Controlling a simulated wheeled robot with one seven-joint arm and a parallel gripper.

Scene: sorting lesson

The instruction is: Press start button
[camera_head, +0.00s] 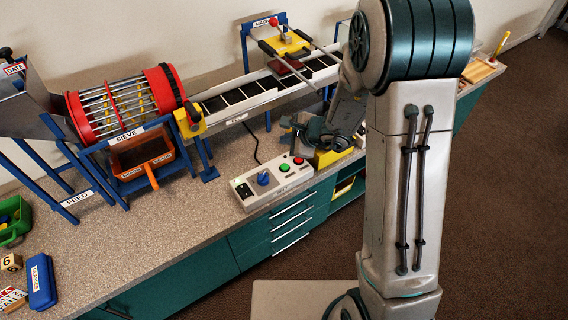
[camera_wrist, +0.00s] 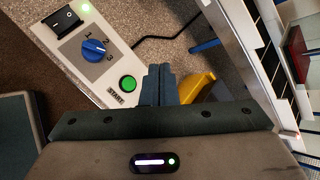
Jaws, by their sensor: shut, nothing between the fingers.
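The green start button (camera_head: 284,168) sits on a pale control box (camera_head: 262,203) near the bench's front edge. In the wrist view the start button (camera_wrist: 127,83) shows uncovered, with a START label (camera_wrist: 116,98) beside it. My gripper (camera_head: 297,143) is above the box's right end in the head view. In the wrist view my gripper (camera_wrist: 158,70) is shut and empty, its fingertips just right of the green button. No contact with the button shows. The red button (camera_head: 298,160) is close below my gripper; it is hidden in the wrist view.
A yellow part (camera_head: 333,152) stands right of the box. The conveyor (camera_head: 262,88) runs behind, and the sieve (camera_head: 125,105) stands left.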

